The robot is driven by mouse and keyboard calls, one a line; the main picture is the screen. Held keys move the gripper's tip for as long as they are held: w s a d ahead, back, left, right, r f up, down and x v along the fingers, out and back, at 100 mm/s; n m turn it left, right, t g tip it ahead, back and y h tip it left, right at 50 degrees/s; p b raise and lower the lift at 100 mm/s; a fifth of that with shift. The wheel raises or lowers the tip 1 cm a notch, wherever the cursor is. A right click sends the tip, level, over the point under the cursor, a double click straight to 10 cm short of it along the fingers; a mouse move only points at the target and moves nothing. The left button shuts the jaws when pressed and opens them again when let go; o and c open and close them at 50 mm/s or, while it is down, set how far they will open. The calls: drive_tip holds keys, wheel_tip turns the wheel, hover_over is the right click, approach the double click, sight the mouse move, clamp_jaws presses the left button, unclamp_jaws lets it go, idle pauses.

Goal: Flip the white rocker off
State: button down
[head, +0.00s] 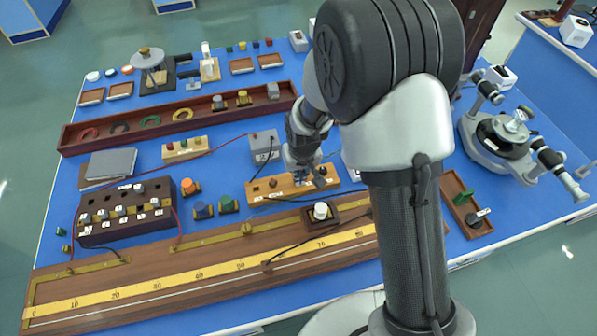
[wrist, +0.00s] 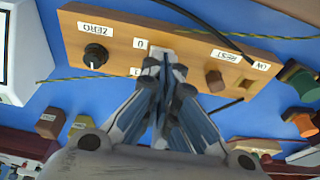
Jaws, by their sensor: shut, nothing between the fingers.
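A long light-wood panel (head: 262,188) lies on the blue bench in the head view. In the wrist view the same panel (wrist: 110,28) carries a black knob by a ZERO label, a brown square button, and labels 0 and 1. A small white rocker (wrist: 161,50) shows between those labels, mostly covered by my fingertips, so its tilt cannot be told. My gripper (wrist: 166,62) is shut and empty, with its tips over the rocker. Whether they touch it cannot be told. In the head view my gripper (head: 300,177) is over the panel, partly hidden by my arm.
A grey box (head: 263,146) stands behind the panel. A black cable and a yellow-green wire run by it. A long wooden scale board (head: 130,290) lies in front, with a white-topped key (head: 320,211). A dark terminal block (head: 125,210) stands left.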

drive_tip(key=shift+w+a+r, duration=0.1)
drive_tip(key=shift+w+a, duration=0.15)
drive_tip(key=shift+w, duration=0.5)
drive_tip(key=shift+r, duration=0.2)
drive_tip(key=p+v, duration=0.3)
drive_tip(key=v, duration=0.1)
drive_tip(key=shift+w+r, duration=0.1)
drive_tip(key=shift+w, duration=0.2)
drive_tip(key=s+d+r+p, duration=0.1)
drive_tip(key=s+r+p, duration=0.1)
drive_tip(key=s+r, duration=0.3)
drive_tip(key=v, duration=0.3)
drive_tip(key=shift+w+p, duration=0.35)
drive_tip(key=shift+r, duration=0.15)
